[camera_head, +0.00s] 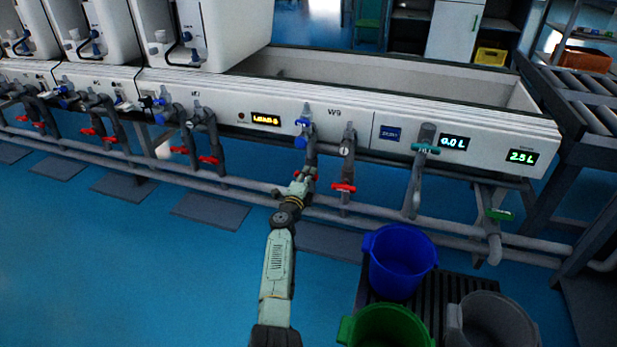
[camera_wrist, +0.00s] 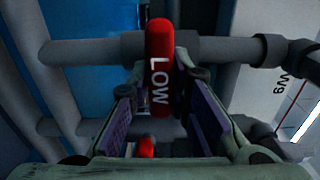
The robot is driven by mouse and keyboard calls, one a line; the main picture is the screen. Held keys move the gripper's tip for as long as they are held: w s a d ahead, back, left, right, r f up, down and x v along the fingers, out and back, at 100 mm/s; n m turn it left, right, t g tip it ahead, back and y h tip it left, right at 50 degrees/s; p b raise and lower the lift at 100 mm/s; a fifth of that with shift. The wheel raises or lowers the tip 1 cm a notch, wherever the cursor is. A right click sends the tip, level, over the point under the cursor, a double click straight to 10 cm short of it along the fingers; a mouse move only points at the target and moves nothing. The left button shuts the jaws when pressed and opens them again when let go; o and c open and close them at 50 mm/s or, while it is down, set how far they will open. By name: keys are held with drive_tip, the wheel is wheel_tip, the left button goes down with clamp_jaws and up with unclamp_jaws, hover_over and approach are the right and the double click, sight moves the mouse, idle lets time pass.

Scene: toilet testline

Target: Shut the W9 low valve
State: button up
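The red handle of the W9 low valve (camera_wrist: 159,70), lettered LOW, stands upright in the wrist view and lies across a grey pipe (camera_wrist: 95,50). My gripper (camera_wrist: 158,75) is open, with one purple-padded finger on each side of the handle and a narrow gap showing on both sides. In the head view my gripper (camera_head: 303,182) is at the left pipe under the W9 label, and it mostly hides the handle there; only a bit of red (camera_head: 312,172) shows beside it.
A second red handle (camera_head: 343,187) sits on the pipe just to the right. Blue handles (camera_head: 302,125) are above on the left pipe. Long horizontal pipes (camera_head: 400,222) run below. Blue (camera_head: 398,262), green (camera_head: 385,328) and grey (camera_head: 492,322) buckets stand at lower right.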

drive_tip(key=o, duration=0.4)
drive_tip(key=shift+o, duration=0.2)
wheel_tip(320, 180, up, 6)
drive_tip(key=shift+w+a+f, duration=0.1)
drive_tip(key=shift+a+f, duration=0.05)
drive_tip(key=shift+f, duration=0.1)
drive_tip(key=shift+o, duration=0.8)
drive_tip(key=shift+r, duration=0.35)
wheel_tip(320, 180, up, 3)
drive_tip(key=shift+c, duration=0.4)
drive_tip(key=shift+a+r, duration=0.2)
drive_tip(key=shift+r, duration=0.4)
drive_tip(key=shift+c, duration=0.6)
drive_tip(key=shift+d+f, duration=0.15)
drive_tip(key=shift+d, duration=0.1)
